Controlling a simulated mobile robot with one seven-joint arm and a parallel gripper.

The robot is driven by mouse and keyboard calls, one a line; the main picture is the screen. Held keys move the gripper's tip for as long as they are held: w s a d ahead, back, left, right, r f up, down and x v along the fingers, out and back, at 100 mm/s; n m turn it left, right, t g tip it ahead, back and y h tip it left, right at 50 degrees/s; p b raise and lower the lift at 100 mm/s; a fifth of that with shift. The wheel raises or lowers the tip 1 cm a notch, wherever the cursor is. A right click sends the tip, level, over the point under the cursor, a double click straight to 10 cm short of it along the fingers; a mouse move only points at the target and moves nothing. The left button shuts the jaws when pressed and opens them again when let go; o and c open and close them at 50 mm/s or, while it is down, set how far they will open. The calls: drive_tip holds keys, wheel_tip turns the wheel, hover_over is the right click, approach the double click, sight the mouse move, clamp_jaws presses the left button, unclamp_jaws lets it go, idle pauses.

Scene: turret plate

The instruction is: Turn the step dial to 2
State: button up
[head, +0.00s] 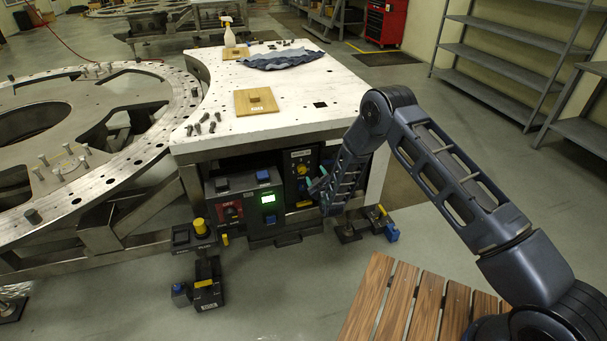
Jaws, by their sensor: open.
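Under the white table is a row of dark control panels. One dark panel (296,193) carries a round yellow knob (302,169), which may be the step dial; its markings are too small to read. My gripper (316,188) is in front of this panel, just below and right of the yellow knob, with teal fingertips pointing towards the panels. It looks open and empty. I cannot tell whether it touches anything. My arm hides part of the panels to its right.
The white table (325,121) above the panels holds wooden blocks, bolts, a blue cloth (283,60) and a spray bottle (229,32). A yellow-topped button box (201,229) stands at the left front. A slatted wooden surface (405,300) is at lower right.

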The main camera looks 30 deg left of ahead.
approach(303, 171)
drive_tip(key=shift+n+y, duration=0.3)
drive_tip(key=shift+y, duration=0.1)
drive_tip(key=x, duration=0.9)
drive_tip(key=shift+d+f, duration=0.1)
drive_tip(key=shift+f, duration=0.2)
drive_tip(key=c, duration=1)
